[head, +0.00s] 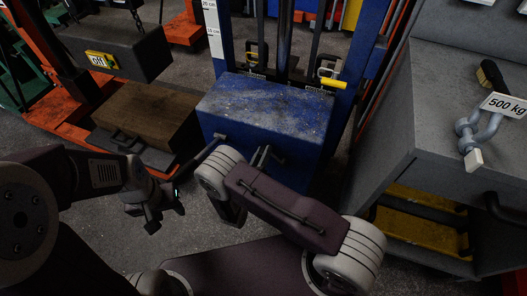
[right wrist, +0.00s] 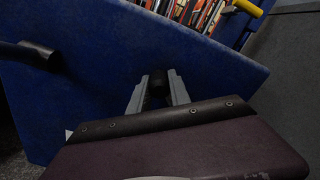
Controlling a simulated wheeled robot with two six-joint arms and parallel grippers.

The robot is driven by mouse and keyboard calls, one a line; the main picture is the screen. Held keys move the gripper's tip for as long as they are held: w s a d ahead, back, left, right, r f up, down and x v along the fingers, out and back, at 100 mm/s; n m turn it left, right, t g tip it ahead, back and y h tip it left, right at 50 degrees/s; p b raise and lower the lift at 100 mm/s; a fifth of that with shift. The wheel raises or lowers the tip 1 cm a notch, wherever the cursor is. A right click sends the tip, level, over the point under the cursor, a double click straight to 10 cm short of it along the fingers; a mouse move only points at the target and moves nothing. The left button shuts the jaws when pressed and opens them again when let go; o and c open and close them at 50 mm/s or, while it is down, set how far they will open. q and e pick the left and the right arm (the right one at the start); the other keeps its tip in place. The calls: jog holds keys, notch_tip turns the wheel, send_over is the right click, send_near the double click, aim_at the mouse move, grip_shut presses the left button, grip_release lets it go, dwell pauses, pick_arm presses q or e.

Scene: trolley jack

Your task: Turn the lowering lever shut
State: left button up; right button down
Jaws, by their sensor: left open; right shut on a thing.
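The blue jack housing (head: 265,105) stands at centre in the head view and fills much of the right wrist view (right wrist: 90,75). My right gripper (head: 264,156) is at its front face; in the right wrist view its two grey fingers (right wrist: 158,92) are shut on a small dark part (right wrist: 157,84), seemingly the lowering lever. The fingers and my arm hide most of it, so its angle cannot be told. A dark bar (head: 203,153) sticks out of the housing to the left, also in the right wrist view (right wrist: 22,53). My left gripper (head: 166,212) is open and empty, below that bar.
A yellow-ended handle (head: 333,84) is above the housing at the right. A grey bench (head: 430,130) with a shackle (head: 473,128), a brush (head: 491,76) and a "500 kg" tag stands at the right. A brown box (head: 145,115) is at the left. Grey floor shows between.

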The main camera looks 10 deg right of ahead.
jog(key=c, duration=1.5)
grip_release()
jog(key=shift+f, duration=0.15)
jog(key=o, duration=0.3)
jog(key=shift+a, duration=0.1)
jog(key=shift+s+a, duration=0.15)
jog(key=p+v, duration=0.2)
jog(key=v, duration=0.6)
jog(key=shift+s, duration=0.25)
jog(key=shift+a, duration=0.15)
